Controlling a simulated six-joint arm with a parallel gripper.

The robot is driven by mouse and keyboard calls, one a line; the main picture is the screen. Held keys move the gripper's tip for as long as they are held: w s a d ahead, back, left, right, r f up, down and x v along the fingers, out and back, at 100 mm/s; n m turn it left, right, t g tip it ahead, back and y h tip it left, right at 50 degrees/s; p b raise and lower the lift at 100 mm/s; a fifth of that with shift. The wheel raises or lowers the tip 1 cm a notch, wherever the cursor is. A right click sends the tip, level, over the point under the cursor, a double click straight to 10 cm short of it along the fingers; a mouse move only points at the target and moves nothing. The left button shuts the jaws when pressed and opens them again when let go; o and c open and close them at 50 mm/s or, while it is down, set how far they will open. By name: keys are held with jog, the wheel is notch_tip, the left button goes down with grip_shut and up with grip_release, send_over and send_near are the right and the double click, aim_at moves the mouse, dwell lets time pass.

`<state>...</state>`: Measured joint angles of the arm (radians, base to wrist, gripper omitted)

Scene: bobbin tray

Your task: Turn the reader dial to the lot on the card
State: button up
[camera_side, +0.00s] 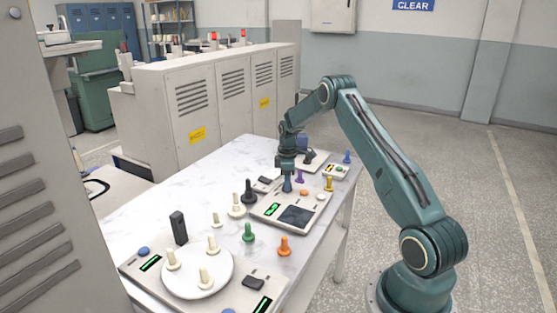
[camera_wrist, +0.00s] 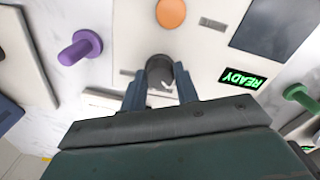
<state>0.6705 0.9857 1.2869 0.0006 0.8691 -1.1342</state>
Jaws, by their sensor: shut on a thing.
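The reader (camera_side: 262,217) is a pale panel on the marble table, with a dark screen, a green display and an orange button. In the wrist view, its panel (camera_wrist: 205,40) has a lit display (camera_wrist: 228,79) that reads READY. The dial (camera_wrist: 158,68) is a dark round knob on this panel, between my fingertips. My gripper (camera_wrist: 160,88) is shut on the dial. In the side view my gripper (camera_side: 287,186) points down at the reader's back left, and the dial is hidden there. I cannot make out a lot card or the dial's setting.
A purple bobbin (camera_side: 299,177) stands close behind the reader, and a black one (camera_side: 249,192) to its left. Green (camera_side: 248,232) and orange (camera_side: 284,245) bobbins stand in front. A round white tray (camera_side: 190,292) with cream bobbins is at the near end.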

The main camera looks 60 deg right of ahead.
jog(key=m, duration=0.5)
jog(key=shift+m, duration=0.4)
jog(key=m, duration=1)
jog(key=shift+m, duration=0.4)
jog(key=m, duration=0.5)
jog(key=shift+m, duration=0.4)
jog(key=o, duration=1)
jog(key=shift+r, duration=0.1)
